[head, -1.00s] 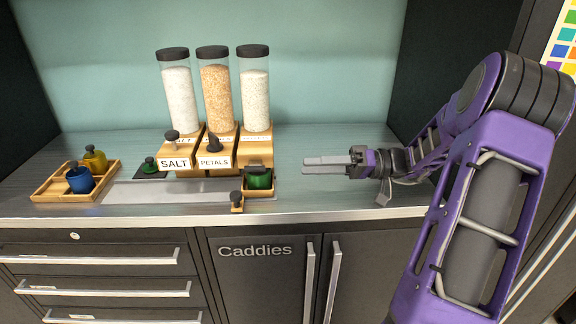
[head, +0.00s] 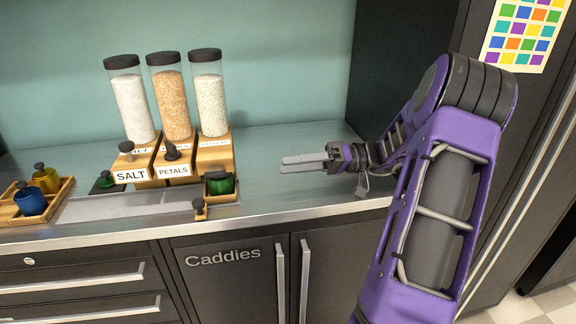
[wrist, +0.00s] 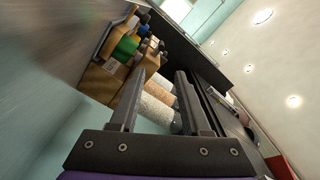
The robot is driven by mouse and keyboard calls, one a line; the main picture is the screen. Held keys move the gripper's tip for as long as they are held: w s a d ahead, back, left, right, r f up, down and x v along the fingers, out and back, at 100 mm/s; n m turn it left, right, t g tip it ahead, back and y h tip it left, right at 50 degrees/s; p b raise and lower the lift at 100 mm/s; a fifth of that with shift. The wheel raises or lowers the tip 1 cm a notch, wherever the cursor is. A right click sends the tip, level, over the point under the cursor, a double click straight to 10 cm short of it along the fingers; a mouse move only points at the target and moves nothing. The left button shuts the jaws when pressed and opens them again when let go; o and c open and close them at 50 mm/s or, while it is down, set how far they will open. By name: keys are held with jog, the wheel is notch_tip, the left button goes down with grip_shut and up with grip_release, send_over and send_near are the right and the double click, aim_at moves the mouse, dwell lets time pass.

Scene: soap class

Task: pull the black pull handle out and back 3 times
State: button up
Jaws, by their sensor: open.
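Three wooden dispensers stand on the counter; the salt (head: 140,168), the petals (head: 176,164) and a right one (head: 214,156). A black handle (head: 171,151) sticks out at the front of the petals dispenser. A dark grey-brown handle (head: 126,147) is on the salt one. Another dark knob (head: 198,203) stands on a small wooden piece in front of the right one. I cannot tell whether these handles are pushed in. My gripper (head: 283,164) is open and empty, to the right of the dispensers and apart from them. Its fingers show in the wrist view (wrist: 160,74), with the dispensers beyond.
A green cup (head: 220,185) sits in a wooden holder under the right dispenser. Another green container (head: 105,180) is left of the salt. A wooden tray (head: 60,190) at the left holds a blue and a yellow container.

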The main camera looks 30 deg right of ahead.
jog(key=s+d+r+p, duration=0.1)
jog(key=s+r+p, duration=0.2)
jog(key=r, duration=0.2)
jog(key=shift+s+d, duration=0.35)
jog(key=shift+d, duration=0.05)
dwell(0.5)
dwell(0.4)
